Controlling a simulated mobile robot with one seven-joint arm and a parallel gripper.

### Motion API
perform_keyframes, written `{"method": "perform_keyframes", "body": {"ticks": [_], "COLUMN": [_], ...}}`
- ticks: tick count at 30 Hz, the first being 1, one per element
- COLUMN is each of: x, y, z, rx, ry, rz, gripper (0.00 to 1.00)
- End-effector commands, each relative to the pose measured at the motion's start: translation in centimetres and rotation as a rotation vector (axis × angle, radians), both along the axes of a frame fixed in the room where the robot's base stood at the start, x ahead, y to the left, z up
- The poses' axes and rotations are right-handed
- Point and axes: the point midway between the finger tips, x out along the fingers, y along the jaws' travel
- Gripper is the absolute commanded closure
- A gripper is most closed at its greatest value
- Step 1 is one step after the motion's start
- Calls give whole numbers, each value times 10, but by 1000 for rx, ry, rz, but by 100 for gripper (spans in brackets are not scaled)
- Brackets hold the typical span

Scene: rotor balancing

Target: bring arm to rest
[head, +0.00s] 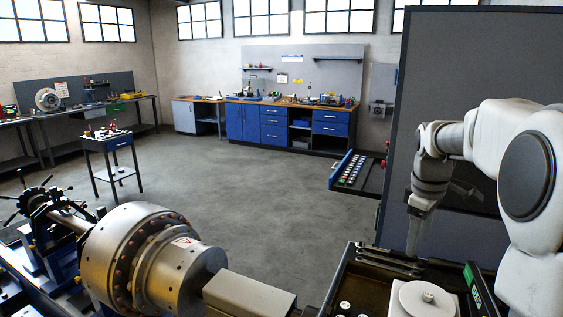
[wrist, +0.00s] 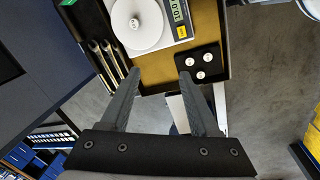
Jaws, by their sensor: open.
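My arm (head: 540,170) is at the right of the head view, bent, with its end pointing down. My gripper (head: 414,245) hangs above the near tray at lower right. In the wrist view my gripper (wrist: 160,80) has two grey fingers spread apart with nothing between them. Beyond the fingertips is a tray (wrist: 222,85) with a yellow-brown mat. On it stand a scale (wrist: 185,22) with a round white pan and a small metal weight (wrist: 134,23). A black block (wrist: 200,65) holding several white round pieces lies beside the right fingertip.
Spanners (head: 390,262) lie along the tray's edge. A large metal rotor (head: 150,255) fills the lower left of the head view. A grey panel (head: 470,60) stands behind my arm. A small cart (head: 110,150) and blue benches (head: 270,125) stand farther back, with open floor between.

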Motion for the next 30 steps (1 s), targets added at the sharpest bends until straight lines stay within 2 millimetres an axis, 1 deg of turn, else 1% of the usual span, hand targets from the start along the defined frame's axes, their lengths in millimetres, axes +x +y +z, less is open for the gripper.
{"method": "perform_keyframes", "body": {"ticks": [1, 6, 9, 13, 19, 21, 24, 27, 30], "x": [-11, -50, -76, -111, -168, -187, -210, -227, -236], "y": [16, 57, 77, 101, 131, 139, 148, 154, 158], "z": [12, 37, 45, 52, 47, 41, 32, 23, 17], "rx": [-7, -4, 12, 48, 135, 170, 220, 260, 286], "ry": [-29, -115, -167, -234, -319, -341, -366, -382, -389], "rz": [-28, -147, -221, -313, -455, -502, -559, -606, -634], "gripper": [38, 38, 38, 38, 38, 38, 38, 38, 38]}}
